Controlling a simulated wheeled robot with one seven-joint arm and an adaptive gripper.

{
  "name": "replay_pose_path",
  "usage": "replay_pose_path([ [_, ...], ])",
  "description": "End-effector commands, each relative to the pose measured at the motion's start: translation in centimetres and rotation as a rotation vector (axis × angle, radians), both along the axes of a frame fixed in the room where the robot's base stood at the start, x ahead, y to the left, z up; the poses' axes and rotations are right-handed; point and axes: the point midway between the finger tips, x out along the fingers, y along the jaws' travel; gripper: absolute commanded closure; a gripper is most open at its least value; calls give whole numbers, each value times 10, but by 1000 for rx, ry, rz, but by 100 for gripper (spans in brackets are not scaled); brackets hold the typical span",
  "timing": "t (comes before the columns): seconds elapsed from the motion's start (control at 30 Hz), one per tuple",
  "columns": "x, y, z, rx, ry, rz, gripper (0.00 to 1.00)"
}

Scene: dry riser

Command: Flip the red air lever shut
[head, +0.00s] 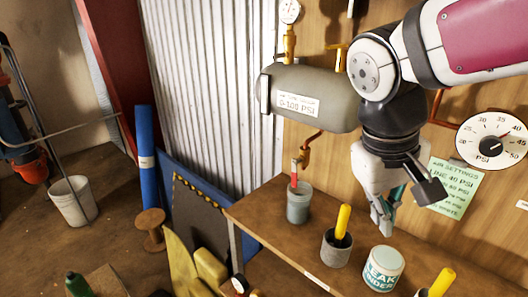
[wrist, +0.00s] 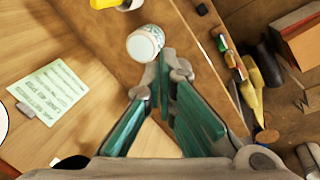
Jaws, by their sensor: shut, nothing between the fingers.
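The red lever (head: 294,180) hangs downward in the head view, below a brass valve (head: 303,157) on the pipe under the grey air tank (head: 325,92). Its lower end is right at the mouth of a grey cup; I cannot tell whether they touch. My gripper (head: 386,218) is shut and empty, to the right of the lever and well apart from it, above the workbench. In the wrist view my gripper (wrist: 166,84) shows its teal-lined fingers, with a white tub (wrist: 145,43) beyond the tips. The lever is not recognisable in the wrist view.
The grey cup (head: 299,206), a pot with a yellow handle (head: 337,248) and the white tub (head: 383,270) stand along the workbench (head: 272,222). A PSI gauge (head: 492,138) and green note (head: 452,187) are on the wall at right. A blue roll (head: 147,160) stands left.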

Motion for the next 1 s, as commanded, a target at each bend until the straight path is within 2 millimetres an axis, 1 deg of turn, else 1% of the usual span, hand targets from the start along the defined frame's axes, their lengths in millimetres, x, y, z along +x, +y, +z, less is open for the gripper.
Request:
replay_pose_path([
  [0.03,12,3,-4,-39,26,13,100],
  [0.27,62,14,-17,-232,92,51,100],
  [0.43,100,30,-28,-393,110,85,100],
  [0.57,129,48,-37,-524,103,115,100],
  [0.77,169,86,-53,-733,53,165,100],
  [0.87,187,109,-61,-837,10,196,100],
  [0.97,203,136,-70,-940,-46,228,100],
  [1.0,208,148,-74,-981,-71,241,100],
])
